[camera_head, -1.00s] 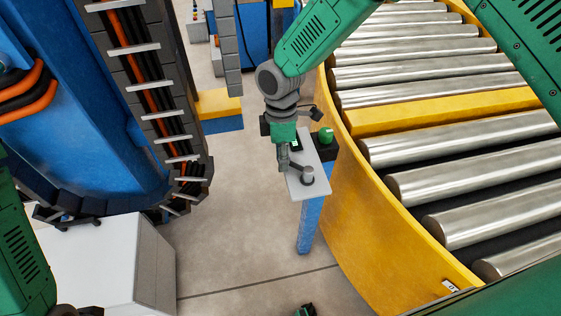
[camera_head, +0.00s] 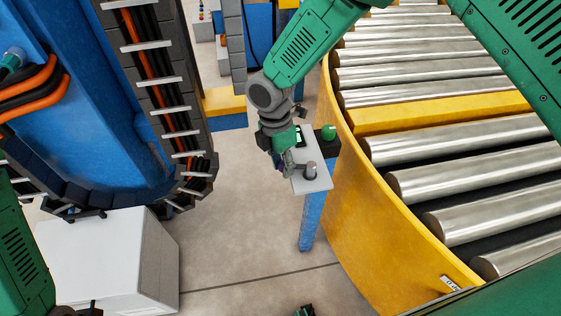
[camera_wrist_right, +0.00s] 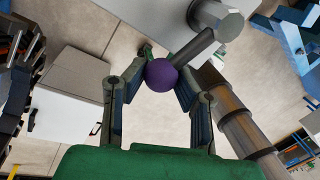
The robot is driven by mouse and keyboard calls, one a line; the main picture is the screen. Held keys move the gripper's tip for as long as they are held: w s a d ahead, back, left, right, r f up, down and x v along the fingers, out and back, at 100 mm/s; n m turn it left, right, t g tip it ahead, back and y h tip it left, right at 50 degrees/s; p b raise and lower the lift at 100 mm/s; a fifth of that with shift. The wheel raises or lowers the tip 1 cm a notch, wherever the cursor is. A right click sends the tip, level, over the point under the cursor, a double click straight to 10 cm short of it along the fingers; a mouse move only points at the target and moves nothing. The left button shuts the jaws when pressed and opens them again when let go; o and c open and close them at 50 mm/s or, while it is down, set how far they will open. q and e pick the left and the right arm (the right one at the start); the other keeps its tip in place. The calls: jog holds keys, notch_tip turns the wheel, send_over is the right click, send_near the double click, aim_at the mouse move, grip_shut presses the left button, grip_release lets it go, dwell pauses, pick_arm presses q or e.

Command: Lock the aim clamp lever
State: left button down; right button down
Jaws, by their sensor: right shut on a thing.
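The clamp lever is a grey bar with a purple ball knob (camera_wrist_right: 162,75), seen in the right wrist view. The bar runs from the knob up to a grey round pivot (camera_wrist_right: 217,20). In the head view the pivot (camera_head: 310,170) stands on a light grey plate (camera_head: 316,185) on top of a blue post (camera_head: 312,222). My right gripper (camera_wrist_right: 163,82) is shut on the purple knob, one finger on each side. In the head view the right gripper (camera_head: 284,167) is at the plate's left edge, and the knob is mostly hidden.
A green button on a black box (camera_head: 327,135) sits beside the plate. A yellow-sided roller conveyor (camera_head: 375,220) curves close on the right. A white cabinet (camera_head: 95,255) and a blue machine with a cable chain (camera_head: 150,80) stand left. Floor between is clear.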

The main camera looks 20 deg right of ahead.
jog(key=shift+d+r, duration=0.1)
jog(key=shift+d, duration=0.05)
jog(key=c, duration=1.2)
grip_release()
jog(key=shift+d, duration=0.1)
jog(key=r, duration=0.4)
jog(key=w+r, duration=0.1)
jog(key=r, duration=0.2)
jog(key=w+r, duration=0.1)
jog(key=r, duration=0.3)
jog(key=shift+w+a+r, duration=0.1)
jog(key=shift+a+r, duration=0.25)
